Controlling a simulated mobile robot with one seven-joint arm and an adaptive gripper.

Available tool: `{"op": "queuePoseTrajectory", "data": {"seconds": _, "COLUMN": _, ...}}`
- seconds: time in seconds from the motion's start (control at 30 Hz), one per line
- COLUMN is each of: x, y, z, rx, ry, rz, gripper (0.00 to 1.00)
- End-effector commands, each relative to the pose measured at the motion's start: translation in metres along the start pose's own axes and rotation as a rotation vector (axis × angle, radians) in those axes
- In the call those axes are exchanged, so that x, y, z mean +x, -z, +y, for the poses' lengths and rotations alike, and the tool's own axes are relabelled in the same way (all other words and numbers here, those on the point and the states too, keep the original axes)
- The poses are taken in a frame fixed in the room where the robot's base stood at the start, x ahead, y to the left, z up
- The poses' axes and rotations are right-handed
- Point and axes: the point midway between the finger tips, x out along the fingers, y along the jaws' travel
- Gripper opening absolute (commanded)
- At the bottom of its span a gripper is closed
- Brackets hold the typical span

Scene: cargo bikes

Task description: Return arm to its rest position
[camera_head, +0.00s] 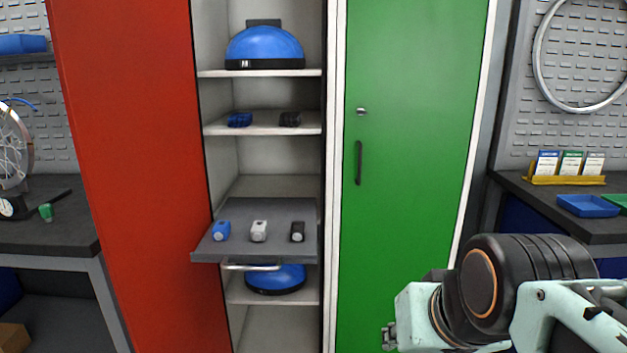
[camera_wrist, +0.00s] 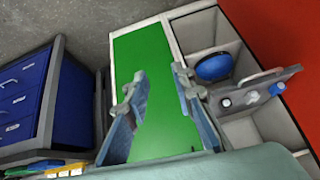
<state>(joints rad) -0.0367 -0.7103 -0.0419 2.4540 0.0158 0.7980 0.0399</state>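My arm reaches in from the lower right of the head view, in front of the green cabinet door (camera_head: 412,150). In the wrist view my gripper (camera_wrist: 160,85) is open, with its two fingers apart and nothing between them. Behind the fingers are the green door and the open cabinet, seen tilted. In the head view only the edge of the gripper (camera_head: 389,337) shows at the lower left end of the arm. It is apart from the cabinet's pulled-out shelf.
The pulled-out grey shelf (camera_head: 275,213) holds a blue, a white and a black item. A red door (camera_head: 130,150) stands open at left. Workbenches flank the cabinet; the right one (camera_head: 570,205) holds a blue tray (camera_head: 588,206). Blue drawers (camera_wrist: 28,95) show in the wrist view.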

Motion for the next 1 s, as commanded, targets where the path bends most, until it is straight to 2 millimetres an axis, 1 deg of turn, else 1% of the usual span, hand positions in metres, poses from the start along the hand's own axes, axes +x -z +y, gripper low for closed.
{"op": "queuePoseTrajectory", "data": {"seconds": 0.03, "x": 0.011, "y": -0.040, "z": 0.006, "rx": -0.040, "ry": -0.032, "rz": -0.070, "gripper": 0.23}}
{"op": "queuePoseTrajectory", "data": {"seconds": 0.07, "x": 0.014, "y": -0.062, "z": 0.009, "rx": -0.067, "ry": -0.051, "rz": -0.117, "gripper": 0.23}}
{"op": "queuePoseTrajectory", "data": {"seconds": 0.1, "x": -0.011, "y": -0.040, "z": 0.007, "rx": -0.067, "ry": -0.046, "rz": -0.112, "gripper": 0.23}}
{"op": "queuePoseTrajectory", "data": {"seconds": 0.13, "x": -0.020, "y": -0.032, "z": 0.005, "rx": -0.066, "ry": -0.044, "rz": -0.109, "gripper": 0.23}}
{"op": "queuePoseTrajectory", "data": {"seconds": 1.0, "x": -0.208, "y": 0.097, "z": -0.010, "rx": -0.060, "ry": -0.040, "rz": -0.107, "gripper": 0.23}}
